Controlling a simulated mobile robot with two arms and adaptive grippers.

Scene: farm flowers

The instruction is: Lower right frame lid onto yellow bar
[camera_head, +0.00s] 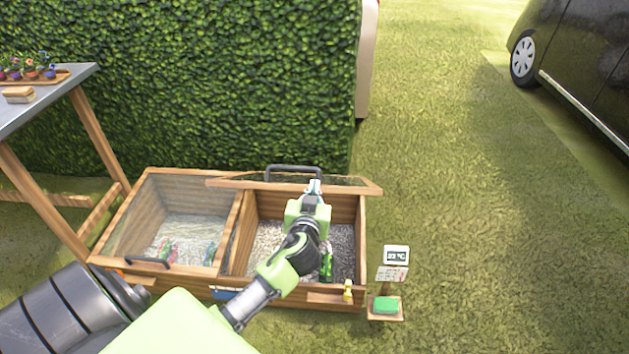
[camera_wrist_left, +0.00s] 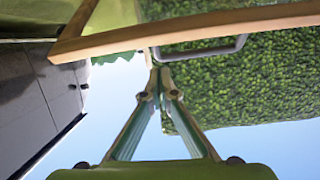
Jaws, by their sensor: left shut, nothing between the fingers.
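The right frame lid (camera_head: 370,190) is raised over the back of the right compartment, seen nearly edge-on, with its dark handle (camera_head: 292,168) at the top. A small yellow bar (camera_head: 348,290) stands upright at the front right edge of the wooden box. My left gripper (camera_head: 314,186) is shut and empty, its tips by the lid's wooden edge. In the left wrist view, my left gripper (camera_wrist_left: 156,72) points at the lid's wooden frame (camera_wrist_left: 230,22) and grey handle (camera_wrist_left: 205,50); I cannot tell whether it touches them. My right gripper is out of view.
The left lid (camera_head: 140,215) lies closed over the left compartment. A sign with a thermometer display (camera_head: 396,254) and a green block (camera_head: 385,304) stand at the right front. A table (camera_head: 50,95) is at the left, a hedge (camera_head: 220,80) behind.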

